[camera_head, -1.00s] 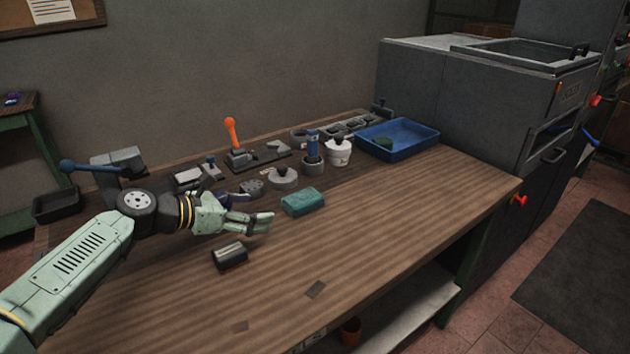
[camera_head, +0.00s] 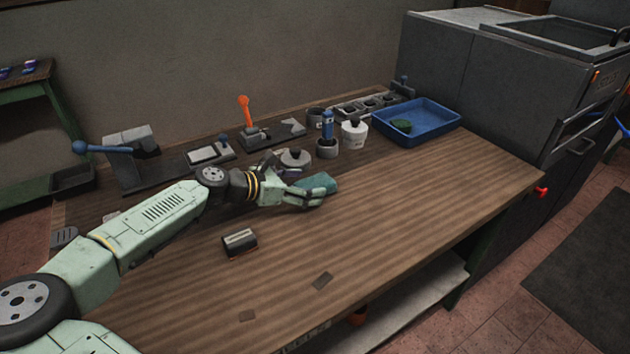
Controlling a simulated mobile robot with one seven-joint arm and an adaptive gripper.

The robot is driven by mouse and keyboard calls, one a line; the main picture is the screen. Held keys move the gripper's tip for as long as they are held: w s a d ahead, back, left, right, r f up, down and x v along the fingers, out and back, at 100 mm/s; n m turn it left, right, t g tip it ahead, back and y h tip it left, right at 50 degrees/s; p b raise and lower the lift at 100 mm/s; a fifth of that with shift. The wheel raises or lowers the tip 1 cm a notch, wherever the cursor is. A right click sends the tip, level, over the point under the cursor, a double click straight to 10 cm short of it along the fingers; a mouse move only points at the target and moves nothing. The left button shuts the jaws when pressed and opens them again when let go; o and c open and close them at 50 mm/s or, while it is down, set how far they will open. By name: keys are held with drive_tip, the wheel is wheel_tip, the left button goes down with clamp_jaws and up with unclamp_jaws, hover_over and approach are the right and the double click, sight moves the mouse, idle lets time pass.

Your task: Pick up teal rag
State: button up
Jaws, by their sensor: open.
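The teal rag (camera_head: 321,183) is a small folded block on the wooden workbench, near the middle of the bench. My gripper (camera_head: 312,190) is at the rag, with its pale green fingers open and reaching around its left end. The fingers cover part of the rag's near left side. I cannot tell whether they touch it.
A dark block with a pale top (camera_head: 239,242) lies on the bench in front of my arm. Behind the gripper stand a round grey lidded piece (camera_head: 295,158), a white pot (camera_head: 354,133) and an orange-handled press (camera_head: 246,122). A blue tray (camera_head: 432,121) holds a green item.

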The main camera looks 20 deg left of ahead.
drive_tip(key=shift+x, duration=0.95)
drive_tip(key=shift+a, duration=0.1)
drive_tip(key=c, duration=1.1)
drive_tip(key=shift+r, duration=0.1)
drive_tip(key=shift+c, duration=0.2)
